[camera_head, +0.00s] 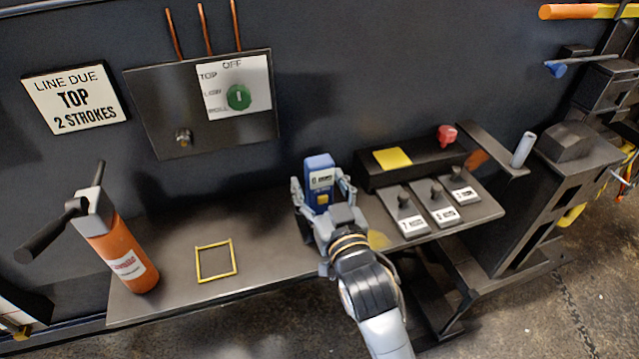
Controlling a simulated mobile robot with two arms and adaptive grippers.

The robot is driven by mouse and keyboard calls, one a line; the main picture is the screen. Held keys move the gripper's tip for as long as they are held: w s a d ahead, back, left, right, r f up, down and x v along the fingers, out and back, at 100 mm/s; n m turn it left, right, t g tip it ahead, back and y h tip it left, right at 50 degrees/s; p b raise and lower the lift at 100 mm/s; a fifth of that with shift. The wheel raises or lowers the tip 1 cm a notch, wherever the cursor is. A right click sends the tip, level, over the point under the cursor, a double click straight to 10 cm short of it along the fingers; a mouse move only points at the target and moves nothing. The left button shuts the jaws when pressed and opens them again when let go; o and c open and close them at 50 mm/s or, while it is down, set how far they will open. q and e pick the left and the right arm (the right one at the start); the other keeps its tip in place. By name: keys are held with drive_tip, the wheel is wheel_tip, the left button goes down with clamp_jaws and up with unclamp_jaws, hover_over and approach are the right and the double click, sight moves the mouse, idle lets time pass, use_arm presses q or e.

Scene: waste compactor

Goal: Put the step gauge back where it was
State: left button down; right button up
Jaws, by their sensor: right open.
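A blue block (318,172) with a white label and a yellow patch stands upright on the metal shelf (190,238). It may be the step gauge; its label is too small to read fully. My right gripper (322,198) is open, with its fingers on either side of the block. I cannot tell whether they touch it. The gripper hides the block's lower part. A yellow square outline (199,264) lies empty on the shelf, left of the block. My left gripper is not in view.
An orange cylinder (122,252) with a dark handle stands at the shelf's left end. Right of my gripper are several labelled knob plates (436,203) and a black box (420,164) with a red knob. A panel with a green dial (238,97) is on the wall.

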drive_tip(key=shift+r, duration=0.1)
drive_tip(key=shift+s, duration=0.15)
drive_tip(key=b+v, duration=0.1)
drive_tip(key=v, duration=1)
drive_tip(key=shift+s, duration=0.35)
drive_tip(key=shift+d+r, duration=0.1)
drive_tip(key=shift+d, duration=0.05)
